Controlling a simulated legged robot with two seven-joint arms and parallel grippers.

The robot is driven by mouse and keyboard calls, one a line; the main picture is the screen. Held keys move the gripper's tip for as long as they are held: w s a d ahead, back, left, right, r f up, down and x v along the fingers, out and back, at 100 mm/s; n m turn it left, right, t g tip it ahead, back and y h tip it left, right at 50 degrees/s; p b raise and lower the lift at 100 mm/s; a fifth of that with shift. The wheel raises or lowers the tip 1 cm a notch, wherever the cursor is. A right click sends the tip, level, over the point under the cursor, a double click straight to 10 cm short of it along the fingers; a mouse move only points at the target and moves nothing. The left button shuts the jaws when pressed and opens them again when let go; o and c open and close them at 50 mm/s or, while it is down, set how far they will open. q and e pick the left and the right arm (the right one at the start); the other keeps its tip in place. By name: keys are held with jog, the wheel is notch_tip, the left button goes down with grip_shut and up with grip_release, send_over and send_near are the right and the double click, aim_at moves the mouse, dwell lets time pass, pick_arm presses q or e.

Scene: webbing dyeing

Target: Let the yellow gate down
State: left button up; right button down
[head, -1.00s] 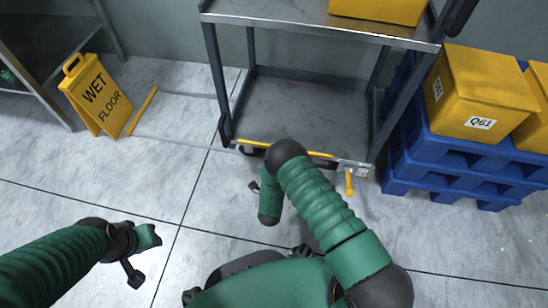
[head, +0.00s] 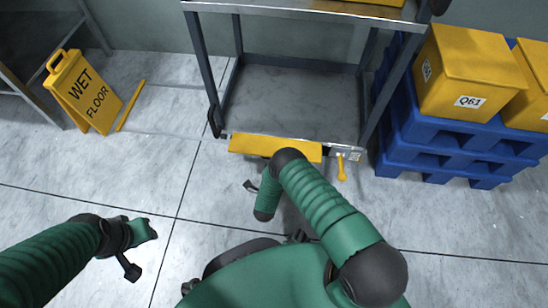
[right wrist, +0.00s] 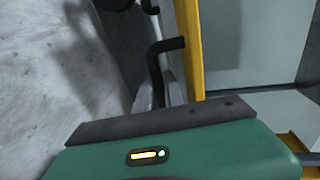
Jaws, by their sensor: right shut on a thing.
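The yellow gate (head: 245,144) is a long flat panel along the low front edge of the grey metal cart (head: 290,98). Its broad face shows, tilted outward toward me. My right arm covers part of it. My right gripper (head: 252,187) is low in front of the cart, mostly hidden by my arm. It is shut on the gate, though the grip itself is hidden. In the right wrist view a yellow edge of the gate (right wrist: 190,45) runs up from the gripper, beside a black bent bar (right wrist: 165,47). My left gripper (head: 140,250) is over bare floor, away from the cart; its jaws are unclear.
A yellow lever (head: 341,168) hangs at the cart's front right corner. Blue pallets (head: 430,150) with yellow boxes (head: 465,75) stand close on the right. A yellow wet floor sign (head: 82,92) stands at left. The floor between sign and cart is mostly clear.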

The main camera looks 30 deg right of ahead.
pick_arm(q)
jog(key=shift+f, duration=0.25)
pick_arm(e)
jog(key=shift+w+d+f, duration=0.2)
jog(key=shift+w+f, duration=0.05)
jog(key=shift+f, duration=0.45)
